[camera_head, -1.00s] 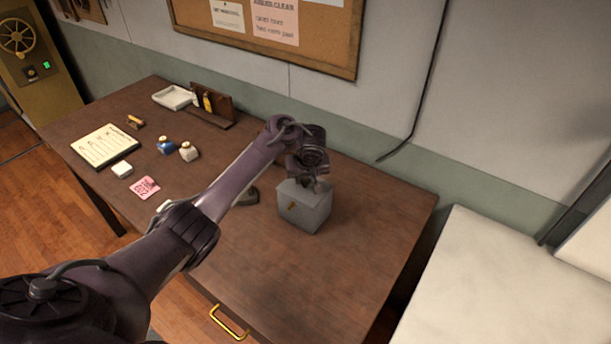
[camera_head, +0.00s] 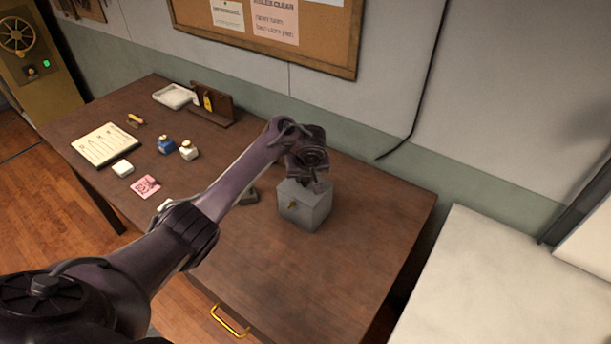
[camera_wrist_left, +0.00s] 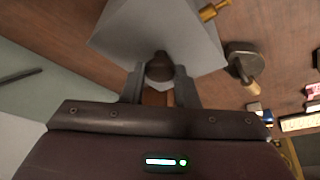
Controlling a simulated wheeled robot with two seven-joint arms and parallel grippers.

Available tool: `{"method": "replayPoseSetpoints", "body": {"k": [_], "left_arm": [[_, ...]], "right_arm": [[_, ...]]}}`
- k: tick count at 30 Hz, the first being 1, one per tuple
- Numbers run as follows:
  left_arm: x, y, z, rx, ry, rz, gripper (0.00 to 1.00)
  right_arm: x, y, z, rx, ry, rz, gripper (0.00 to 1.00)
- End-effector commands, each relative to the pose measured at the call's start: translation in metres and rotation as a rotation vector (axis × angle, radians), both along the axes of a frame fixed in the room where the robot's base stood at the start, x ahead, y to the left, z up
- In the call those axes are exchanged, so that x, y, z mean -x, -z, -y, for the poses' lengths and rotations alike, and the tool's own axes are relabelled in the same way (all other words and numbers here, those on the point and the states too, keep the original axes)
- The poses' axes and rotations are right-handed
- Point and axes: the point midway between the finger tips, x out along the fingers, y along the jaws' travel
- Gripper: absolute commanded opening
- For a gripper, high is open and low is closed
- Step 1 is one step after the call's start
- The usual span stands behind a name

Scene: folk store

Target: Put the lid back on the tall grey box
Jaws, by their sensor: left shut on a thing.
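The tall grey box (camera_head: 304,210) stands upright on the brown table, with a small brass piece on its front. The grey lid (camera_head: 294,188) is at the top of the box; whether it is fully seated I cannot tell. My left gripper (camera_head: 316,184) is over the box, pointing down. In the left wrist view, its fingers (camera_wrist_left: 158,85) are shut on the dark round knob (camera_wrist_left: 159,66) of the lid (camera_wrist_left: 145,30). The gripper hides part of the lid's far side in the head view. My right gripper is not in view.
A dark grey object (camera_head: 250,197) lies just left of the box, partly behind my arm. Ink bottles (camera_head: 188,151), a pink card (camera_head: 145,187), a notepad (camera_head: 105,144) and a white tray (camera_head: 174,96) are farther left. The table (camera_head: 350,240) is clear right of the box.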

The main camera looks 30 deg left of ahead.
Motion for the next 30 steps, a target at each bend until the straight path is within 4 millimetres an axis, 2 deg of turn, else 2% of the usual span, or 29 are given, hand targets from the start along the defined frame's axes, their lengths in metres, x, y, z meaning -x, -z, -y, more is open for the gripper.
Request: {"method": "replayPoseSetpoints", "body": {"k": [4,5,10,16,21,30], "left_arm": [[0.0001,0.0000,0.0001,0.000,0.000,0.000,0.01],[0.0001,0.0000,0.0001,0.000,0.000,0.000,0.30],[0.0001,0.0000,0.0001,0.000,0.000,0.000,0.52],[0.0001,0.0000,0.0000,0.000,0.000,0.000,0.53],[0.0001,0.0003,0.0000,0.000,0.000,0.000,0.75],[0.0001,-0.0015,0.0000,0.000,0.000,0.000,0.75]], "right_arm": [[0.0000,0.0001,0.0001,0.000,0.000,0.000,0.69],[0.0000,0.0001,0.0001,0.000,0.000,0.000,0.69],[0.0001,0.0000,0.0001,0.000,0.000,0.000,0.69],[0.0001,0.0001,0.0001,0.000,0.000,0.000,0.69],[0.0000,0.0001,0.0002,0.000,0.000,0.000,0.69],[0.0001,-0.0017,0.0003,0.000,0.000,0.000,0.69]]}}
